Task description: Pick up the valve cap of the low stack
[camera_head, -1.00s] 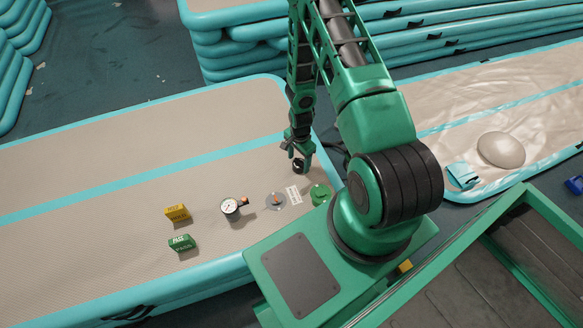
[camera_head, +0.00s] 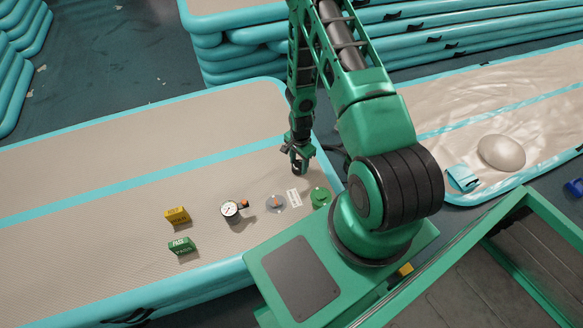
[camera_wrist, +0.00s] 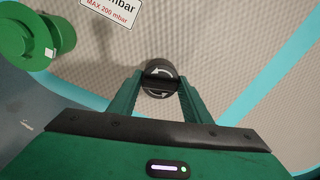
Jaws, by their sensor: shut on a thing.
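The valve cap (camera_wrist: 158,80) is a round black piece with white curved arrows on its top. In the wrist view it sits between my fingertips, over the grey ribbed top of the low stack (camera_head: 110,185). My gripper (camera_wrist: 160,88) is shut on the cap, one finger on each side. In the head view my gripper (camera_head: 300,167) points down near the stack's right end, and the cap is mostly hidden by the fingers. I cannot tell whether the cap is clear of the surface.
A white label card (camera_head: 294,197), a green round part (camera_head: 320,196), a clear disc (camera_head: 275,204), a pressure gauge (camera_head: 230,210), a yellow block (camera_head: 177,215) and a green block (camera_head: 182,246) stand on the stack. A flat mat (camera_head: 440,145) lies to the right.

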